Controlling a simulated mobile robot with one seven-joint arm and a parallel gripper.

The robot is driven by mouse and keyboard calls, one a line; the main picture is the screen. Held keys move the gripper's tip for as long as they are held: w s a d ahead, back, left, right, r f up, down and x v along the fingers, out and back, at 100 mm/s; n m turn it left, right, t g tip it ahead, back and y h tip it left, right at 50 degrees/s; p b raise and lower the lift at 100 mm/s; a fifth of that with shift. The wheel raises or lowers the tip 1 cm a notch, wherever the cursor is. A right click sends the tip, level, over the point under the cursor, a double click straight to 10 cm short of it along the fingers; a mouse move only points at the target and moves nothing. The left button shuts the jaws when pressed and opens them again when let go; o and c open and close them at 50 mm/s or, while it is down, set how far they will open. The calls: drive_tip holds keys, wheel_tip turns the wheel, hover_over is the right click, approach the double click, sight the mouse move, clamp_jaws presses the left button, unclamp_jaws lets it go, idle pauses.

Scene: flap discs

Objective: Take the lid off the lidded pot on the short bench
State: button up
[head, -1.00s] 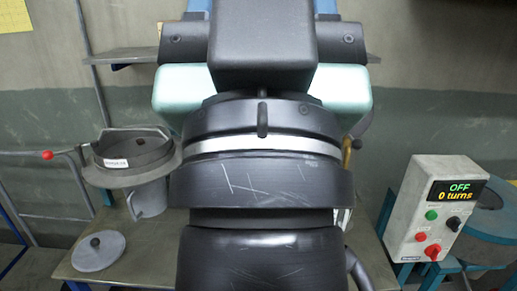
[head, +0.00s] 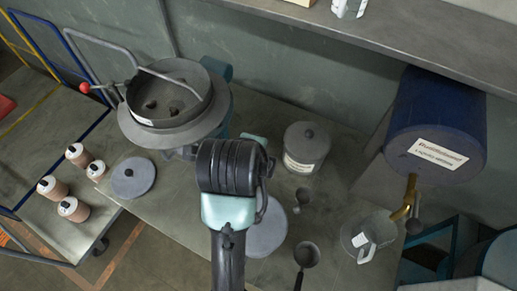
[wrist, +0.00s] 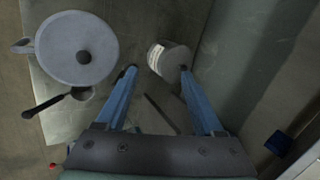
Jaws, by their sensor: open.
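The lidded pot (head: 300,162) is a grey cylinder with a pale label and a dark-knobbed lid (head: 311,127). It stands on the short bench (head: 190,215), right of my arm in the head view. In the wrist view the pot (wrist: 168,58) shows beyond and between my fingertips, closer to the right one. My gripper (wrist: 157,70) is open and empty, apart from the pot as far as I can tell. In the head view the arm hides the fingers. Another round grey lid-like top (wrist: 77,48) with a knob lies left in the wrist view.
A loose lid (head: 133,177) and a large round bowl (head: 170,97) are at left. A blue drum (head: 435,120) and an overhead shelf (head: 400,45) flank the right side.

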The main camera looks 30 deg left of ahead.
drive_tip(key=s+f+m+g+h+p, duration=0.2)
drive_tip(key=s+f+m+g, duration=0.2)
drive_tip(key=s, duration=0.5)
drive_tip(key=shift+d+p+x, duration=0.15)
drive_tip(key=shift+d+x, duration=0.1)
drive_tip(key=shift+x, duration=1.85)
drive_tip(key=shift+d+p+x, duration=0.15)
drive_tip(key=shift+d+x, duration=0.1)
drive_tip(key=shift+x, duration=1.85)
drive_tip(key=shift+d+p+x, duration=0.15)
drive_tip(key=shift+d+x, duration=0.05)
drive_tip(key=shift+x, duration=1.9)
drive_tip(key=shift+r, duration=0.1)
drive_tip(key=shift+c, duration=0.2)
clamp_jaws()
